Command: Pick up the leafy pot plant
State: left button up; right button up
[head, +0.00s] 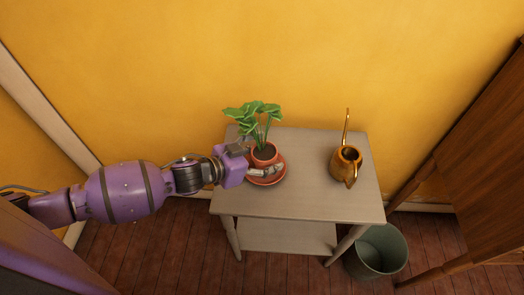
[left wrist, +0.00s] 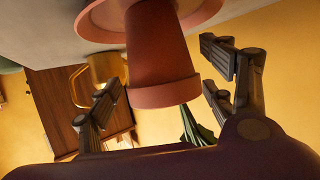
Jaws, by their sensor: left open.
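The leafy pot plant stands upright on the table, with green leaves (head: 255,112) above a terracotta pot (head: 265,154). The pot rests on a terracotta saucer (head: 273,180). My left gripper (head: 255,167) reaches in from the left at the pot. In the left wrist view the pot (left wrist: 160,55) appears upside down between the two spread fingers of my left gripper (left wrist: 165,83), with gaps on both sides. The saucer (left wrist: 95,22) and part of the leaves (left wrist: 195,128) also show there. My right gripper is out of view.
The grey table (head: 305,205) has a lower shelf (head: 285,237). A brass watering can (head: 345,163) stands at the table's right. A green bucket (head: 378,250) is on the floor at right, near a wooden louvred wardrobe (head: 485,160). The yellow wall (head: 300,60) is close behind the table.

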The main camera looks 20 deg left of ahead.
pick_arm(q)
jog(key=shift+s, duration=0.1)
jog(key=c, duration=1.9)
jog(key=shift+o, duration=0.2)
